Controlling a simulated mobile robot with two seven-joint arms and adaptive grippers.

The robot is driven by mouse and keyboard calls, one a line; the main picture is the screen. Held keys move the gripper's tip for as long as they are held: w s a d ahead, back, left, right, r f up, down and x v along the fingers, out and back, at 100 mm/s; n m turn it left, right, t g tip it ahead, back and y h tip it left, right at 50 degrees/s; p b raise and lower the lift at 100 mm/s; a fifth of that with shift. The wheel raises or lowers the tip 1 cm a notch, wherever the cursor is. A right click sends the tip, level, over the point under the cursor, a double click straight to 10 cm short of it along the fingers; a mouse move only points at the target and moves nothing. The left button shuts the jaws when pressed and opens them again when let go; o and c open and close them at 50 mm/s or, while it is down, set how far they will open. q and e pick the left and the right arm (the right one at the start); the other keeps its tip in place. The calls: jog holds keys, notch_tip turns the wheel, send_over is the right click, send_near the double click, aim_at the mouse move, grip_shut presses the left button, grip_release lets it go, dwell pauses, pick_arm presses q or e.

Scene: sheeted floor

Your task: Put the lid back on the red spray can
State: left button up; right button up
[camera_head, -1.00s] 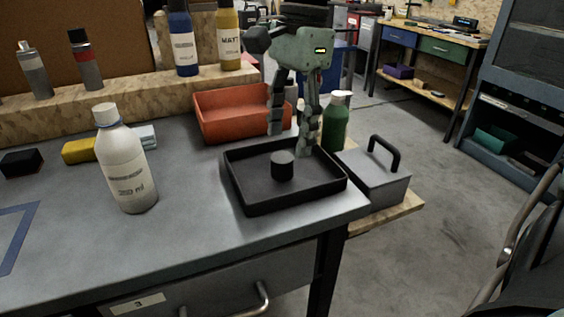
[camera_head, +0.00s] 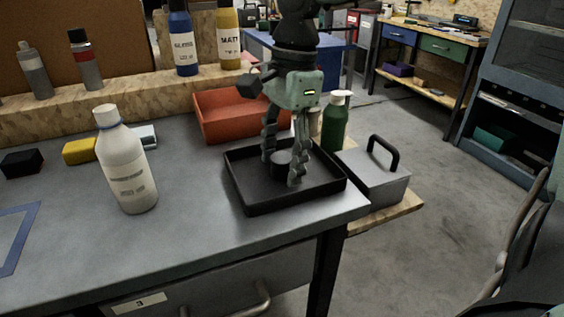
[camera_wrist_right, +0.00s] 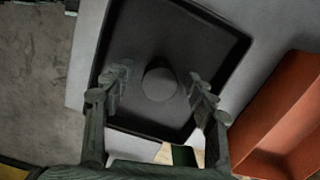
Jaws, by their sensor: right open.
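A dark round cap, which looks like the lid, stands in the black tray (camera_head: 245,192). It shows between my right gripper's fingers (camera_head: 281,158) and in the right wrist view (camera_wrist_right: 159,84). My right gripper (camera_head: 281,170) points down into the tray, open, with a finger on either side of the cap; in the wrist view the fingers (camera_wrist_right: 158,88) stand apart from it. A spray can with a red band (camera_head: 86,62) stands upright on the wooden ledge at the back left. My left gripper is not in view.
A white bottle (camera_head: 125,165) stands on the grey table. An orange bin (camera_head: 225,115) is behind the tray, a green bottle (camera_head: 335,125) and a handled grey box (camera_head: 375,180) to its right. A grey can (camera_head: 35,72) and blue and yellow bottles (camera_head: 183,40) share the ledge.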

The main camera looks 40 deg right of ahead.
aim_at(274, 158)
jog(key=c, duration=0.8)
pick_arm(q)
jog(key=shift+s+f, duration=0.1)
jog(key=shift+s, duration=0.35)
pick_arm(e)
jog(key=shift+r, duration=0.5)
jog(key=r, duration=0.3)
jog(key=shift+w+a+r+b, duration=0.3)
jog(key=shift+w+a+r, duration=0.05)
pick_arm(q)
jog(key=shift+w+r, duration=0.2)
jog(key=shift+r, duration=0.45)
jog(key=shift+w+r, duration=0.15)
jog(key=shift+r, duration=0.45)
pick_arm(e)
jog(key=w+a+r, duration=0.2)
jog(key=a, duration=0.1)
jog(key=w+a+r, duration=0.2)
jog(key=a, duration=0.1)
jog(key=w+a+r, duration=0.2)
jog(key=shift+w+a+r, duration=0.1)
jog(key=shift+a+r, duration=0.05)
jog(key=shift+a, duration=0.25)
